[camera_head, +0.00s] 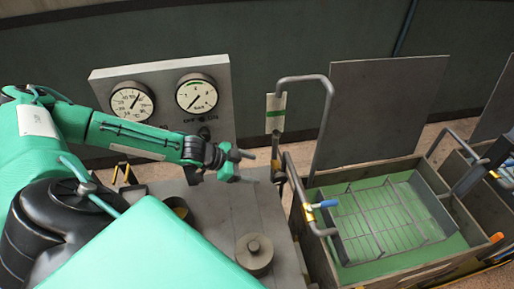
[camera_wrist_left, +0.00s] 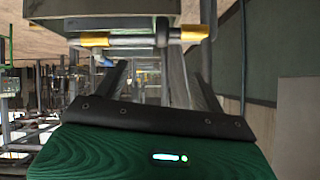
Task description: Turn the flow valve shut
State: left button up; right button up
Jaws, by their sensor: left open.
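A small blue handle (camera_head: 325,204) sits on a bent metal pipe beside the near-left rim of the open tank; it looks like the flow valve's lever, but the view is too small to be sure. A small blue spot (camera_wrist_left: 106,62) shows in the left wrist view, partly behind a bar. My left gripper (camera_head: 240,167) is open and empty. It is above the grey bench, up and left of the blue handle and apart from it. In the left wrist view its dark fingers (camera_wrist_left: 160,85) stand apart with nothing between them. My right gripper is not in view.
A grey panel with two dial gauges (camera_head: 196,94) and an OFF/ON switch (camera_head: 204,132) stands behind the bench. A tall bent pipe (camera_head: 303,79) rises beside the tank (camera_head: 310,252). A wire rack (camera_head: 385,220) lies inside. A round knob (camera_head: 254,250) is on the bench.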

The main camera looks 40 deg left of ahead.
pick_arm(q)
jog(key=w+d+f+m+t+h+b, duration=0.15)
jog(key=d+f+m+h, duration=0.25)
jog(key=d+m, duration=0.4)
jog(key=m+t+y+b, duration=0.2)
jog(key=m+t+y, duration=0.15)
jog(key=t, duration=0.55)
send_near(276, 182)
jog(key=shift+s+a+f+y, duration=0.15)
jog(key=shift+s+y, duration=0.1)
jog(key=shift+s, duration=0.2)
jog(key=shift+s+f+y, duration=0.1)
jog(key=shift+s+y, duration=0.1)
jog(key=shift+s, duration=0.25)
jog(key=shift+w+p, duration=0.3)
jog(key=shift+p, duration=0.1)
jog(key=p+x, duration=0.3)
jog(key=x, duration=0.8)
jog(key=shift+w+p, duration=0.25)
jog(key=shift+p, duration=0.1)
jog(key=shift+x, duration=0.85)
jog(key=shift+f, duration=0.15)
jog(key=shift+c, duration=0.2)
